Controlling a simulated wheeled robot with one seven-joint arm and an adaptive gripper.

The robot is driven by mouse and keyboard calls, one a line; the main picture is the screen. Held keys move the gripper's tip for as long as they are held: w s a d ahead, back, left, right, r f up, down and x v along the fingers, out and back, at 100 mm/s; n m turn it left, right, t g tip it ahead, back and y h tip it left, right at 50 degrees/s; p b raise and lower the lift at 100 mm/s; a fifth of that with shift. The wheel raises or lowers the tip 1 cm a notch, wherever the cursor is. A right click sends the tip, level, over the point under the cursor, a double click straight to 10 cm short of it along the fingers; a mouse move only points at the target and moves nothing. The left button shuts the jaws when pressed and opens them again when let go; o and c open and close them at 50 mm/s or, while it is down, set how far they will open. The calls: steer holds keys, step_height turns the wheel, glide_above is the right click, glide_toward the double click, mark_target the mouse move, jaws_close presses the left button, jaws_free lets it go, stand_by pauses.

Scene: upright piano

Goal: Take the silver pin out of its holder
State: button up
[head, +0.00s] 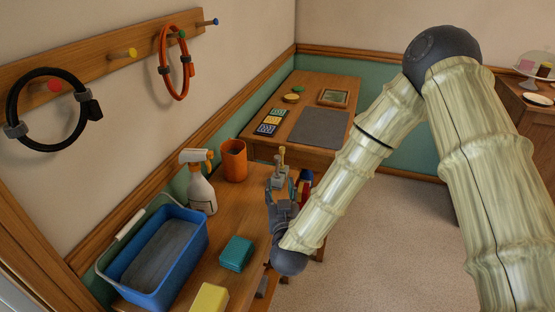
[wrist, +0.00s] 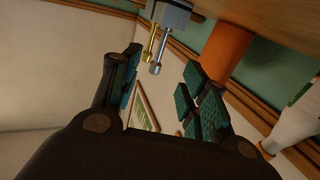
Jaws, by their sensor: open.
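The grey holder (wrist: 172,13) is at the top of the wrist view, with the silver pin (wrist: 156,69) and a gold pin (wrist: 150,45) side by side in it. Each pin has a round knob. My gripper (wrist: 163,62) is open, with teal-padded fingers on either side of the pins and nothing visibly gripped. The silver knob shows in the gap between the fingers. In the head view the holder (head: 278,181) and the gold pin (head: 282,154) stand just beyond my gripper (head: 287,192), at the wooden table's right side. My gripper hides part of the holder there.
An orange cup (head: 233,160) and a spray bottle (head: 200,188) stand left of the holder. A blue tub (head: 190,262), a teal sponge stack (head: 236,253) and a yellow block (head: 209,298) are nearer. A red-and-blue object (head: 304,184) is close right of my gripper.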

mark_target(278, 167)
steer(key=w, duration=0.6)
steer(key=shift+w+a+r+p, duration=0.2)
steer(key=shift+w+p, duration=0.05)
steer(key=shift+p, duration=0.1)
steer(key=shift+w+a, duration=0.15)
steer(key=shift+w, duration=0.95)
steer(key=shift+w+a, duration=0.1)
steer(key=shift+w, duration=0.95)
jaws_close()
